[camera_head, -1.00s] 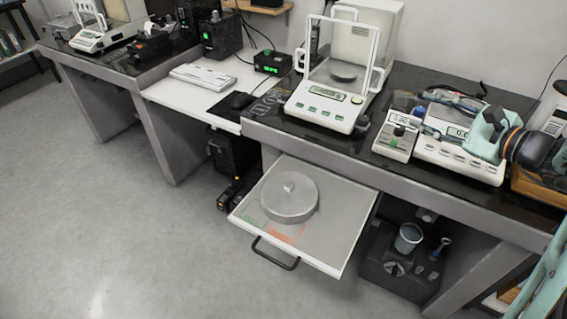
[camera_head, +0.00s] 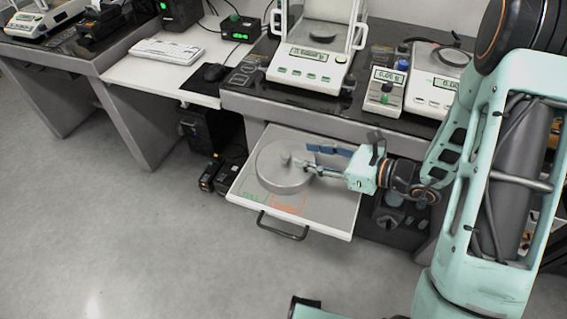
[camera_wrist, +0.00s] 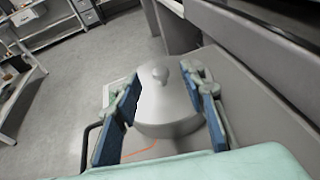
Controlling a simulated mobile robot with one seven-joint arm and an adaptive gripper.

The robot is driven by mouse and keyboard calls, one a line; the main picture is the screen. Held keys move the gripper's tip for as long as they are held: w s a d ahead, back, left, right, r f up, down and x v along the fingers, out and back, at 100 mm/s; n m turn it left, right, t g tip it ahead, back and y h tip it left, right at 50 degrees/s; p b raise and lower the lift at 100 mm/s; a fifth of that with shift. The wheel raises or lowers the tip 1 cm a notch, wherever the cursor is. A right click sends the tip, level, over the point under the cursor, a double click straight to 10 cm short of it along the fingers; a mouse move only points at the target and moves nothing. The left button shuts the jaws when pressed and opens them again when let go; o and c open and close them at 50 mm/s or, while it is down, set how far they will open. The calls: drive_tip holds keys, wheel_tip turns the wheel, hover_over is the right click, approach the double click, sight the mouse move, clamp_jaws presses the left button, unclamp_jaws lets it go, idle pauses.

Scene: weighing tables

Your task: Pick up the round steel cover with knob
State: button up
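The round steel cover (camera_head: 277,178) with its small knob (camera_head: 285,158) sits in the pulled-out drawer (camera_head: 325,212). My gripper (camera_head: 305,163) reaches over the cover from the right, its fingertips close to the knob. In the wrist view the cover (camera_wrist: 168,112) and its knob (camera_wrist: 160,73) lie between the two blue-padded fingers of my gripper (camera_wrist: 163,100). The fingers are spread wide apart, and the knob appears free between them. I cannot tell how high the fingers are above the cover.
The weighing bench (camera_head: 275,100) overhangs the back of the drawer and carries a glass-sided balance (camera_head: 312,70) and a small meter (camera_head: 384,90). The drawer's dark handle (camera_head: 283,228) sticks out in front. The floor (camera_head: 150,230) at the left is clear.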

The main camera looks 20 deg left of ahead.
sight(288, 155)
drive_tip(key=x, duration=0.3)
drive_tip(key=shift+s+d+f, duration=0.1)
drive_tip(key=a, duration=0.1)
drive_tip(key=a+f, duration=0.1)
drive_tip(key=a+f+b, duration=0.1)
drive_tip(key=shift+w+a+f, duration=0.2)
drive_tip(key=shift+w+a, duration=0.1)
drive_tip(key=shift+a, duration=0.05)
drive_tip(key=shift+w+a+f, duration=0.1)
drive_tip(key=shift+w+a, duration=0.05)
drive_tip(key=shift+a, duration=0.25)
clamp_jaws()
